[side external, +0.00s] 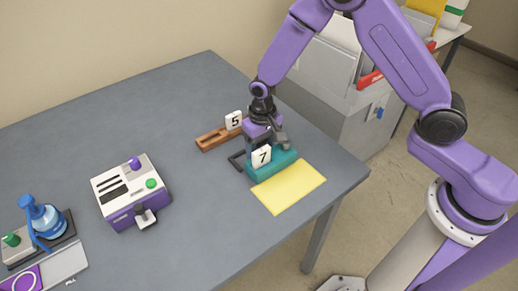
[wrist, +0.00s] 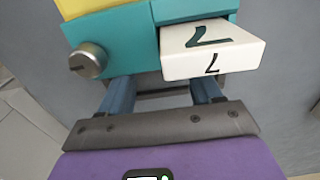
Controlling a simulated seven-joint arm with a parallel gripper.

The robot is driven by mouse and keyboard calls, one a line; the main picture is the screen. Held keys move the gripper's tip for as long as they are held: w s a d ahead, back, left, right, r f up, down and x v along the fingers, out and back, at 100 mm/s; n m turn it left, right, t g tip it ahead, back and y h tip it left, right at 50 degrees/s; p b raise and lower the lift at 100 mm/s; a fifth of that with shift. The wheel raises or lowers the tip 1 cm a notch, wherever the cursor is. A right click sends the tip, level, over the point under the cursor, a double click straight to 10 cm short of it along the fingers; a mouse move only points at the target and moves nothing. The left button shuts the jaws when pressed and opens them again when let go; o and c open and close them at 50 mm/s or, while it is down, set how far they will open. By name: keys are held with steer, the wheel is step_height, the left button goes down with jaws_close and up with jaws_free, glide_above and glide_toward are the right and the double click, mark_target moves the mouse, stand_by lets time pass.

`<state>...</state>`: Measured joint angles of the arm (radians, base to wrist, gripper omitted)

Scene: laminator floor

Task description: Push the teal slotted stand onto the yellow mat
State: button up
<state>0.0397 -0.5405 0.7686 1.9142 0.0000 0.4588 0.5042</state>
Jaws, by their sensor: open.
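The teal slotted stand (side external: 270,166) sits on the grey table with a white card marked 7 (side external: 261,155) upright in it. The yellow mat (side external: 289,188) lies flat right beside its near side; I cannot tell if the stand overlaps the mat's edge. My gripper (side external: 259,142) is low at the stand's far side, partly hidden by the card. In the wrist view my open gripper (wrist: 160,88) has its two blue fingers apart, close against the teal stand (wrist: 115,42). The card (wrist: 212,50) and a corner of the yellow mat (wrist: 85,8) show there too.
A brown slotted stand (side external: 213,139) with a card marked 5 (side external: 233,121) is behind to the left. A dark frame (side external: 238,161) lies beside the teal stand. A white and purple machine (side external: 130,191) stands left. The table's right edge is close beyond the mat.

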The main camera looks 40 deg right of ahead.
mark_target(277, 162)
steer(key=shift+s, duration=0.1)
stand_by(0.3)
steer(key=shift+s, duration=1.2)
steer(key=shift+s, duration=0.2)
steer(key=shift+s, duration=1.05)
steer(key=shift+s, duration=0.2)
steer(key=shift+s, duration=0.9)
steer(key=shift+w, duration=0.45)
